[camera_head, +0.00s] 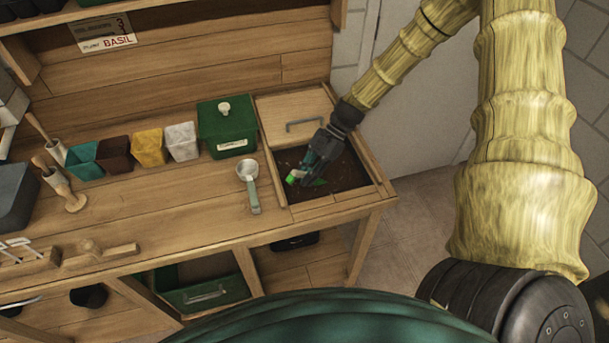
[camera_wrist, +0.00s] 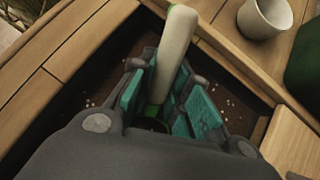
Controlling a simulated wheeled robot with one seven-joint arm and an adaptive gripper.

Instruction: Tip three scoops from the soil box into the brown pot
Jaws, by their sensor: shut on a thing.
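The soil box (camera_head: 333,209) is a wooden bin of dark soil at the right end of the bench, its lid (camera_head: 290,116) over the back part. My gripper (camera_head: 308,176) is down at the soil box. In the wrist view my gripper (camera_wrist: 165,110) is shut on a tool with a thick cream handle (camera_wrist: 177,45) and bright green near the fingers. Its working end is hidden, so I cannot tell whether it holds soil. The brown pot (camera_head: 115,153) stands left on the bench, between the teal and yellow pots; its inside is dark.
Teal (camera_head: 85,158), yellow (camera_head: 150,147) and white (camera_head: 181,141) pots flank the brown pot. A green box (camera_head: 228,128) stands between the pots and the soil box. A metal scoop (camera_head: 249,182) with a grey-green handle lies left of the bin. The bench front is mostly clear.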

